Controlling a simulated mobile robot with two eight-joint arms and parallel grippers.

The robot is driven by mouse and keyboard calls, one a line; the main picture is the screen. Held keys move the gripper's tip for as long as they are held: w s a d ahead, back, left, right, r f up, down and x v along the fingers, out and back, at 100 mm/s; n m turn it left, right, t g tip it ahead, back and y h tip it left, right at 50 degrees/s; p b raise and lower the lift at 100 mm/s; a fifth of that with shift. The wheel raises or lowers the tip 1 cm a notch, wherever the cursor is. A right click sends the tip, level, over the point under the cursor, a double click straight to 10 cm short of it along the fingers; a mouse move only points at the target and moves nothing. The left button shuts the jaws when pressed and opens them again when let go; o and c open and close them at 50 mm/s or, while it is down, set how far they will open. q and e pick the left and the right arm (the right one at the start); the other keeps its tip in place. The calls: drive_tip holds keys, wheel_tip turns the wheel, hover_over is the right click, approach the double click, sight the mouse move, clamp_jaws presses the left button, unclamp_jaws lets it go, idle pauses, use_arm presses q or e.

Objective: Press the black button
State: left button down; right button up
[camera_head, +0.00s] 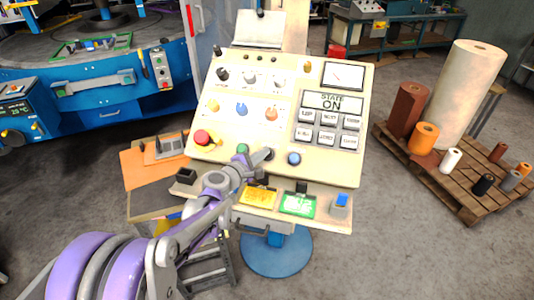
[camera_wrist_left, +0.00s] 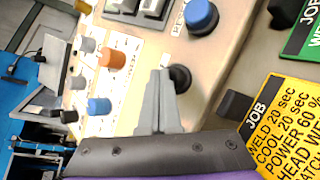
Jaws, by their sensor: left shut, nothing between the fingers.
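The black button (camera_head: 268,153) is in the bottom row of the cream control panel (camera_head: 225,158), between a green button (camera_head: 243,148) and a blue button (camera_head: 294,158). The left wrist view shows the black button (camera_wrist_left: 181,77) right beside the fingertips, partly behind them. My left gripper (camera_head: 259,159) is shut and empty, with its tips at the black button. In the left wrist view, its grey fingers (camera_wrist_left: 165,75) point at the panel. I cannot tell whether they touch the button. My right gripper is in neither view.
A red mushroom button (camera_head: 202,137) sits further left on the panel. Knobs fill the rows above, beside a grey keypad (camera_head: 328,130) and a display reading "ON". Yellow (camera_head: 257,196) and green (camera_head: 298,205) job cards lie on the ledge below. A pallet with rolls (camera_head: 455,180) stands at the right.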

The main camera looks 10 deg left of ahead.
use_arm(q)
drive_tip(key=shift+w+f, duration=0.1)
drive_tip(key=shift+f, duration=0.05)
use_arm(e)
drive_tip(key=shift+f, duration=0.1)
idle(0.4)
use_arm(q)
drive_tip(key=shift+s+r+p, duration=0.3)
drive_tip(key=shift+s+r, duration=0.2)
drive_tip(key=shift+r, duration=0.25)
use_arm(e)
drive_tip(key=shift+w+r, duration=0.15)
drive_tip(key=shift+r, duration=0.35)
use_arm(q)
drive_tip(key=s+r+p, duration=0.1)
drive_tip(key=r, duration=0.1)
drive_tip(key=s+r+p, duration=0.1)
drive_tip(key=s+r, duration=0.1)
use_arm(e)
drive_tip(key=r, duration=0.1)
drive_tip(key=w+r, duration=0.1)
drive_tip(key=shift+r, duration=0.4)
